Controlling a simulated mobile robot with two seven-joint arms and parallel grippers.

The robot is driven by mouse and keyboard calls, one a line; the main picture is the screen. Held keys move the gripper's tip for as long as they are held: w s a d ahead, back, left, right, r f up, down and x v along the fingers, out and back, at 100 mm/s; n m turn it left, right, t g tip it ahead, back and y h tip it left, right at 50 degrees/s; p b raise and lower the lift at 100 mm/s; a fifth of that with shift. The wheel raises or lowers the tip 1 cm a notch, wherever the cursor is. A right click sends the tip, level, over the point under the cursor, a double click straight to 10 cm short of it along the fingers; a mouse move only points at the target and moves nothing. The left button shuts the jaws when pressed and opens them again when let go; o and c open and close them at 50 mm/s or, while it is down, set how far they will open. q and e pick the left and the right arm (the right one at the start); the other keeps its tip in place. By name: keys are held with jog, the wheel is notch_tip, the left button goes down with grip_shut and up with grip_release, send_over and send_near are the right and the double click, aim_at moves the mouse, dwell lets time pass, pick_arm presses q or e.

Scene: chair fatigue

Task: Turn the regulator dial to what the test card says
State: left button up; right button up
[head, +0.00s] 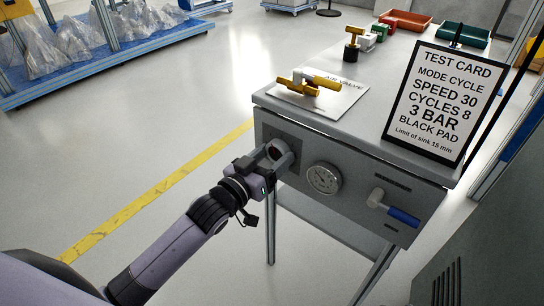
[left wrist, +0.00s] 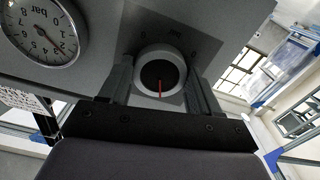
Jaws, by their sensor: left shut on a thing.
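My left gripper (head: 277,153) is at the left part of the cabinet's front panel, shut on the regulator dial (left wrist: 160,78). In the left wrist view the dial is a round grey knob with a dark face and a red pointer line, between the two fingers (left wrist: 160,88). The test card (head: 437,98) says 3 BAR and black pad. My right gripper is not in view.
A valve with a blue handle (head: 393,210) is at the panel's right. On the cabinet top (head: 375,75) lie a brass valve (head: 305,84) on a white sheet, small coloured blocks and bins (head: 405,18). A blue rack (head: 95,62) stands far left; the floor between is clear.

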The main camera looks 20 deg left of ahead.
pick_arm(q)
jog(key=shift+r+m+p, duration=0.2)
jog(key=shift+m+p, duration=0.2)
jog(key=shift+p, duration=0.05)
jog(key=shift+m+p, duration=0.4)
jog(key=shift+m, duration=0.1)
jog(key=shift+f+m+p, duration=0.1)
jog(key=shift+m+p, duration=0.4)
jog(key=shift+m, duration=0.4)
jog(key=shift+f+m, duration=0.1)
jog(key=shift+m, duration=0.2)
jog(key=o, duration=1.1)
jog(key=shift+c, duration=0.2)
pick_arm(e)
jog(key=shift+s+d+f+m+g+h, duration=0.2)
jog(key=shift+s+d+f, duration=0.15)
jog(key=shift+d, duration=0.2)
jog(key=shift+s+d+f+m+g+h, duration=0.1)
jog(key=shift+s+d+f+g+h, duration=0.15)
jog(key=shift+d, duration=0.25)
pick_arm(q)
jog(key=shift+s+a, duration=0.1)
jog(key=shift+s, duration=0.05)
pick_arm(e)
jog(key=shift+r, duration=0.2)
